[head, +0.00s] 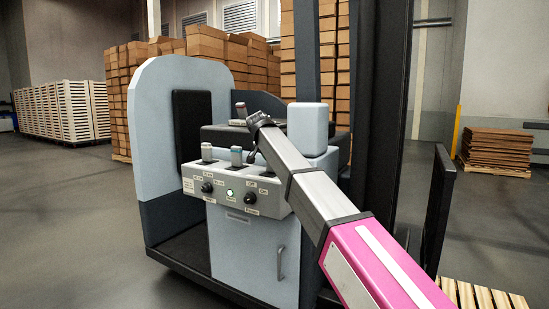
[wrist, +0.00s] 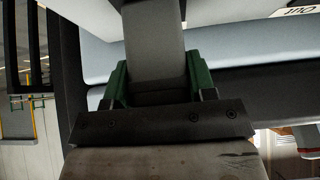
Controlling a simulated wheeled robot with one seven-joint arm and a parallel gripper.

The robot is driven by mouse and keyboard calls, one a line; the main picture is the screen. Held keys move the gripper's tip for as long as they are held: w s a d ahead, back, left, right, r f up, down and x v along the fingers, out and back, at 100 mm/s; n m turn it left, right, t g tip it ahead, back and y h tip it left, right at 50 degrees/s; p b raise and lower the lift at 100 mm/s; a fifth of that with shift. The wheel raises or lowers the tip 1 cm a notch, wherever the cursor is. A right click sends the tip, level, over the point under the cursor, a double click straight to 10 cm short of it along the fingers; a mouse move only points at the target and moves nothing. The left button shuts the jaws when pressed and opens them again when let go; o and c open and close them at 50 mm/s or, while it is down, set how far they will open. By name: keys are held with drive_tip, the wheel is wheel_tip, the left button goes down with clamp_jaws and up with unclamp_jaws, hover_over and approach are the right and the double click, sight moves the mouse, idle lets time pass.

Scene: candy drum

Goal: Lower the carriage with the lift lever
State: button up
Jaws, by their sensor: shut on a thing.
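My gripper (wrist: 156,88) is shut on a grey lever (wrist: 155,38), with one green finger on each side of it in the wrist view. In the head view my arm reaches in from the lower right, and its end is over the right part of the control panel (head: 256,195). There the fingers and their grip are too small and partly hidden to make out. Two levers, a left one (head: 207,152) and a middle one (head: 236,156), stand up from the panel. The panel labels are too small to read. The carriage cannot be clearly made out.
The truck's grey cabinet (head: 240,245) has a handle, and black knobs and a lit green button are on the panel. A tall dark mast (head: 375,90) stands behind my arm. Stacked boxes (head: 130,95) are behind. Open floor (head: 70,220) lies at the left.

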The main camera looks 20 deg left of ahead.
drive_tip(key=shift+s, duration=0.15)
drive_tip(key=o, duration=1.3)
drive_tip(key=shift+r, duration=0.1)
drive_tip(key=v, duration=1)
drive_tip(key=shift+s+r, duration=0.25)
drive_tip(key=shift+r, duration=0.05)
